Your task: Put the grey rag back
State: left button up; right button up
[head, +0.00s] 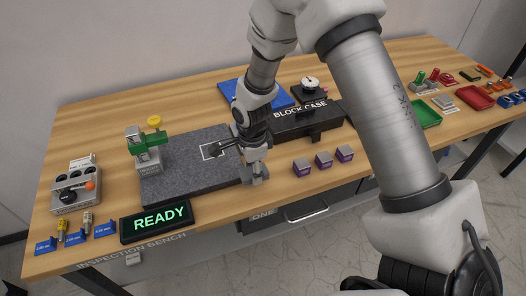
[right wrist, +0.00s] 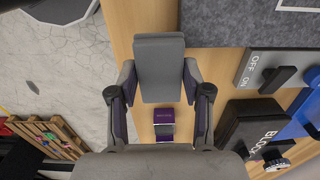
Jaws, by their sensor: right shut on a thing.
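The grey rag (right wrist: 160,68) appears as a smooth grey folded pad between the two fingers of my right gripper (right wrist: 160,82) in the right wrist view. The fingers press on its two sides. In the head view my right gripper (head: 256,168) points down near the front right corner of the granite plate (head: 170,180). The rag (head: 258,180) shows there only as a small grey patch, partly hidden by the fingers. I cannot tell whether it touches the bench. My left gripper is not in view.
Several purple blocks (head: 323,160) stand right of the gripper. A black block case (head: 310,122) is behind them. A READY display (head: 157,221) and a green clamp stand (head: 148,150) are to the left. Green (head: 425,114) and red (head: 474,97) trays lie at the far right.

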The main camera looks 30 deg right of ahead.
jog(key=w+d, duration=0.1)
jog(key=d, duration=0.1)
jog(key=w+d+p, duration=0.1)
jog(key=w+d, duration=0.1)
jog(key=w+d+p, duration=0.1)
jog(key=w+d, duration=0.1)
jog(key=shift+w+f, duration=0.1)
jog(key=shift+f, duration=0.2)
jog(key=shift+w+d+f, duration=0.1)
jog(key=shift+w+f, duration=0.05)
jog(key=shift+f, duration=0.1)
notch_tip(320, 180, down, 3)
jog(key=shift+r+p, duration=0.2)
jog(key=shift+p, duration=0.55)
jog(key=shift+d+f, duration=0.15)
jog(key=shift+f, duration=0.15)
jog(key=shift+f, duration=0.15)
jog(key=o, duration=1.1)
